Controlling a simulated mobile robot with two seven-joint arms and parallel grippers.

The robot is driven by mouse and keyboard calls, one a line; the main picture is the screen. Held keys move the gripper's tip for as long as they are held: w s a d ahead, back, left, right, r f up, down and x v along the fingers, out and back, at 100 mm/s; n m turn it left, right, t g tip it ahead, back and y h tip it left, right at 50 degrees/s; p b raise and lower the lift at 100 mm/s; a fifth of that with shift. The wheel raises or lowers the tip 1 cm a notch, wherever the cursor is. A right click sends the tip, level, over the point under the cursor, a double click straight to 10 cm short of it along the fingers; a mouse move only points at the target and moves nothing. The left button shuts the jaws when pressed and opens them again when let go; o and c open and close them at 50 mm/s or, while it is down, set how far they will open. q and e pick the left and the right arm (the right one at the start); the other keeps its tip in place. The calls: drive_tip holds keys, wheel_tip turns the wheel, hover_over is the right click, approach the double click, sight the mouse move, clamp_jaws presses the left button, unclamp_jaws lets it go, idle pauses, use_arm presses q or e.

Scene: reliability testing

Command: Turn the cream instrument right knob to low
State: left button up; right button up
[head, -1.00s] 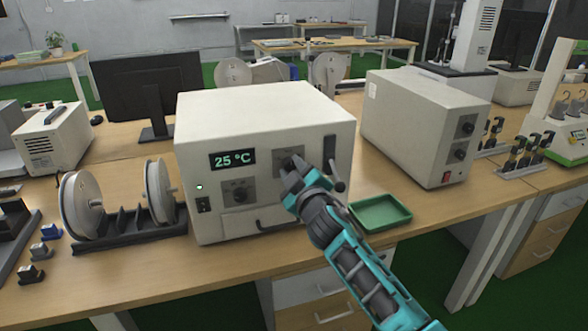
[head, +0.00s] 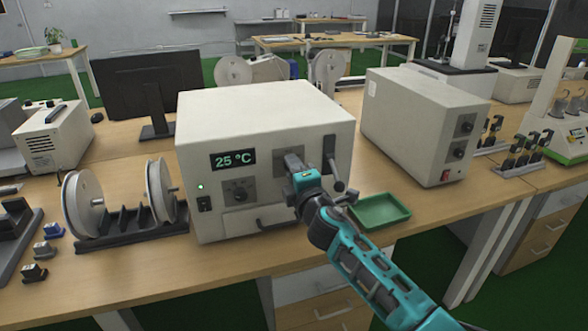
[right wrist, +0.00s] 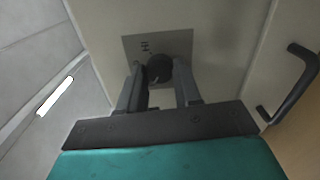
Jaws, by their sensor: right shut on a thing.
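The cream instrument (head: 265,105) stands on the wooden bench, its display (head: 234,159) reading 25 °C. Its left knob (head: 239,190) is in plain sight on a grey plate. My right gripper (head: 293,162) is at the upper right plate of the front face and hides the knob there. In the right wrist view, the right knob (right wrist: 160,68) is dark and round and sits between the two fingers of my right gripper (right wrist: 158,82), which is shut on it. The knob's pointer and most of its markings cannot be read. My left gripper is not in view.
A dark lever (head: 332,160) is just right of my right gripper, and a handle (head: 275,222) is below. A green tray (head: 380,212) lies to the right, near a second cream box (head: 415,120). A spool rack (head: 128,222) stands on the left.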

drive_tip(key=shift+n, duration=0.6)
drive_tip(key=o, duration=1)
drive_tip(key=shift+o, duration=0.2)
drive_tip(key=p+v, duration=0.2)
drive_tip(key=v, duration=1.1)
